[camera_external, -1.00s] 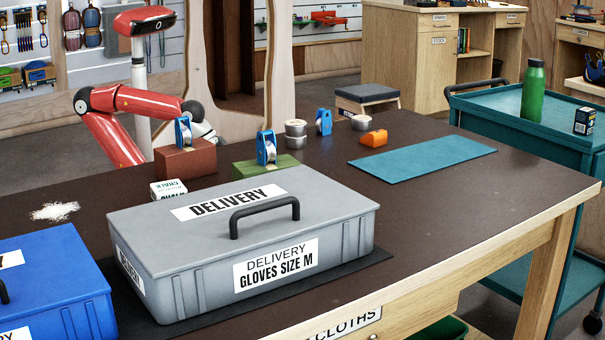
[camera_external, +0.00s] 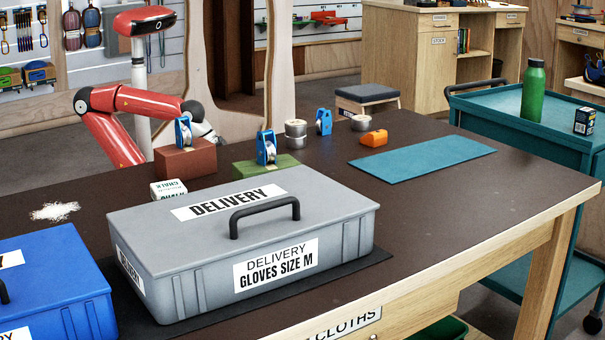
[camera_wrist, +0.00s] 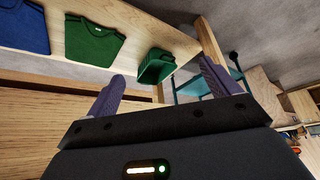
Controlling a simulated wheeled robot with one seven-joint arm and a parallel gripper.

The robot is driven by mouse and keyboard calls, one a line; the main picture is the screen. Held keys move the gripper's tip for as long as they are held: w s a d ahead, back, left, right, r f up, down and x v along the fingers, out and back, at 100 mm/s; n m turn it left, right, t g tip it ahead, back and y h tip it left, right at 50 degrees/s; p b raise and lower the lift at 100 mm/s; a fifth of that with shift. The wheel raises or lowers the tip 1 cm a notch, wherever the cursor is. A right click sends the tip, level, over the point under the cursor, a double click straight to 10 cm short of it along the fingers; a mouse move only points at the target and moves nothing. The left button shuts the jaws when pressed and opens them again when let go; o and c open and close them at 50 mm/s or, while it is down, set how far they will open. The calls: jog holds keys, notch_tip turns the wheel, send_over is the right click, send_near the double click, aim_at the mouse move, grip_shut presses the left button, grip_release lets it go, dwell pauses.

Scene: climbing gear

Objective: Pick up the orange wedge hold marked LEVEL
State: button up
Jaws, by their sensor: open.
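In the external view my red arm is at the far left side of the bench, and the gripper is hidden behind the brown block and blue pulley. The hold is well to the right of my arm and does not show clearly in the wrist view.
Between arm and hold stand a brown block (camera_external: 187,160) and a green block (camera_external: 266,166) with blue pulleys, tape rolls (camera_external: 296,134) and another blue pulley (camera_external: 323,122). A grey DELIVERY case (camera_external: 330,215) fills the front. The teal mat (camera_external: 425,158) is bare.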

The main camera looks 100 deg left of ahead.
notch_tip(320, 180, up, 29)
jog(key=w, duration=0.1)
jog(key=w+r+m+p, duration=0.1)
jog(key=w+r+p, duration=0.2)
jog(key=w, duration=1.7)
jog(key=m+h+p, duration=0.1)
send_near(374, 137)
jog(key=a+r, duration=0.3)
jog(key=x, duration=0.4)
jog(key=s+x, duration=0.1)
jog(key=x, duration=0.2)
jog(key=s+a+f+b+x, duration=0.1)
jog(key=x, duration=0.3)
jog(key=shift+w+d+f, duration=0.1)
jog(key=shift+w+f, duration=0.1)
jog(key=shift+f, duration=0.15)
jog(key=c, duration=1.3)
